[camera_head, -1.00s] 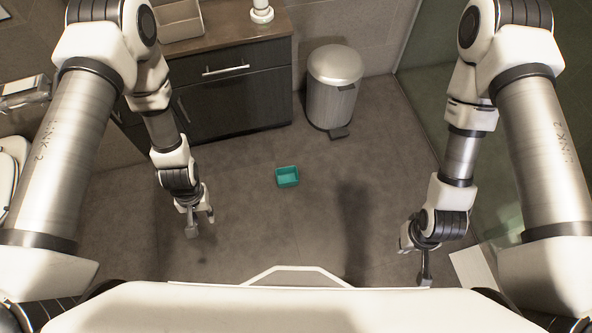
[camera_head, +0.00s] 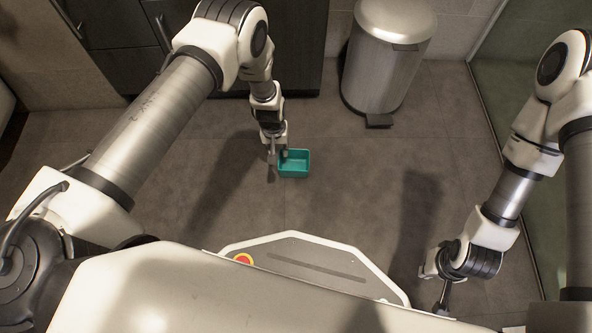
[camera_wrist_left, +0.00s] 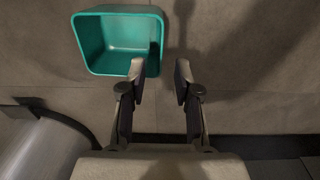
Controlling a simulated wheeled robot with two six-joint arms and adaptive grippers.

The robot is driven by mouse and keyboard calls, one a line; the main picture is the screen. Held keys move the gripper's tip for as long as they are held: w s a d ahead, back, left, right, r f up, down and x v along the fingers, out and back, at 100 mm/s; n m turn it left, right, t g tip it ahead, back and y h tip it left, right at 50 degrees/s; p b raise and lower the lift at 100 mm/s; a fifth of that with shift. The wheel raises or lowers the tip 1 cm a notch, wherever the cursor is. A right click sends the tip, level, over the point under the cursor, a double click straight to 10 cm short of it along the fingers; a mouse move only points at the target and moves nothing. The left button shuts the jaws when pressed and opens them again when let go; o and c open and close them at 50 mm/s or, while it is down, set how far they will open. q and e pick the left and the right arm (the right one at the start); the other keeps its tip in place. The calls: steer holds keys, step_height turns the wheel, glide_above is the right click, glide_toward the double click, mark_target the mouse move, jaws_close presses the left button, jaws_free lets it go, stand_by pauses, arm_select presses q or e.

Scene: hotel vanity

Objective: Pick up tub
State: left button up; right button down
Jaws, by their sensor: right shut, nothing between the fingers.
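The tub, a small teal open box (camera_head: 298,168), stands upright on the grey tiled floor and looks empty. It also shows at the upper left in the left wrist view (camera_wrist_left: 112,38). My left gripper (camera_head: 277,161) is over the tub's left side in the head view, pointing down. In the left wrist view its fingers (camera_wrist_left: 160,76) are apart, with the tub's near right wall showing between them. One finger overlaps the tub; I cannot tell whether they touch. My right gripper (camera_head: 442,297) is shut and empty, low at the right, far from the tub.
A metal pedal bin (camera_head: 385,60) stands behind the tub to the right. A dark vanity cabinet (camera_head: 120,45) stands at the back left. A glass panel (camera_head: 535,110) runs along the right. The floor around the tub is clear.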

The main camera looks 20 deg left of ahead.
mark_target(280, 161)
arm_select(q)
steer(key=f+b, duration=0.2)
steer(key=f, duration=0.1)
steer(key=f+b, duration=0.2)
steer(key=f, duration=0.1)
steer(key=shift+s+d+f+b, duration=0.2)
steer(key=shift+f+b, duration=0.1)
steer(key=shift+f, duration=0.1)
steer(key=shift+r, duration=0.1)
jaws_close()
